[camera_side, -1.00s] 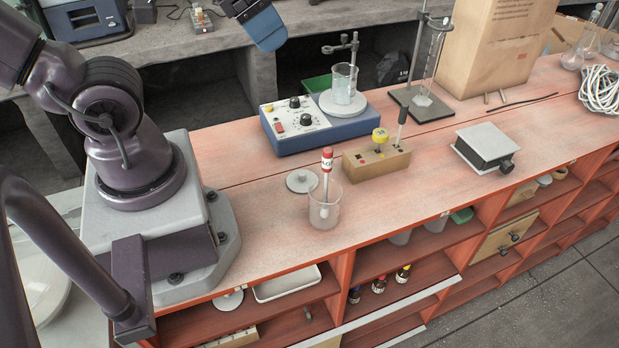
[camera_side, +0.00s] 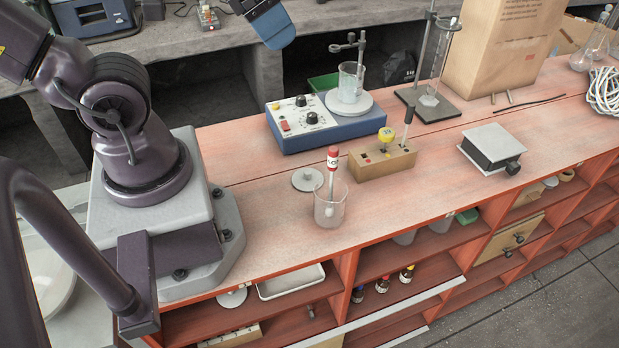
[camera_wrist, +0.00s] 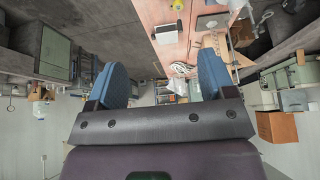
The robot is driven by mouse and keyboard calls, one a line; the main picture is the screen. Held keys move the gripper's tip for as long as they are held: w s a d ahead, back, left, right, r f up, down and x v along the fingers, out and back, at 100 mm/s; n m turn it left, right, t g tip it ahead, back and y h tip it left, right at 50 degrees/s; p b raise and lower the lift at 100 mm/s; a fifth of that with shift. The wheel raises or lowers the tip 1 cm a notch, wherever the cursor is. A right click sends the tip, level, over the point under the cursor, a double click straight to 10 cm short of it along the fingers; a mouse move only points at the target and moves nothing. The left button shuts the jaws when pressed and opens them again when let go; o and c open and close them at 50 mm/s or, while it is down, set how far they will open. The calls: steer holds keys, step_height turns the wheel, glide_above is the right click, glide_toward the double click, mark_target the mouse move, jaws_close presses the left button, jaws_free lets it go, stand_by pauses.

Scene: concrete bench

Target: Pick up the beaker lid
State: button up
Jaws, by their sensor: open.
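The beaker lid (camera_side: 307,180) is a flat, light grey disc with a small knob on top. In the side view it lies on the red bench, behind and left of a clear glass beaker (camera_side: 330,207). A red-capped stick stands tilted in that beaker. My gripper (camera_wrist: 163,73) shows two blue fingers spread wide with nothing between them in the wrist view. In the side view only a blue finger (camera_side: 271,24) shows at the top edge, high above and far from the lid. I cannot make out the lid in the wrist view.
A wooden block (camera_side: 382,162) with a yellow-topped item stands right of the beaker. Behind are a blue stirrer (camera_side: 318,125) carrying another beaker (camera_side: 350,80) and a stand (camera_side: 428,105). A grey box (camera_side: 492,147) lies right. The bench left of the lid is clear.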

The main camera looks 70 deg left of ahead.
steer(key=c, duration=0.5)
steer(key=shift+c, duration=0.2)
steer(key=m+g, duration=0.6)
steer(key=m, duration=1.5)
glide_above(308, 171)
step_height(308, 171, down, 22)
steer(key=r, duration=0.1)
steer(key=f, duration=0.7)
steer(key=shift+d, duration=0.25)
steer(key=shift+a+f, duration=0.2)
steer(key=shift+f, duration=2.95)
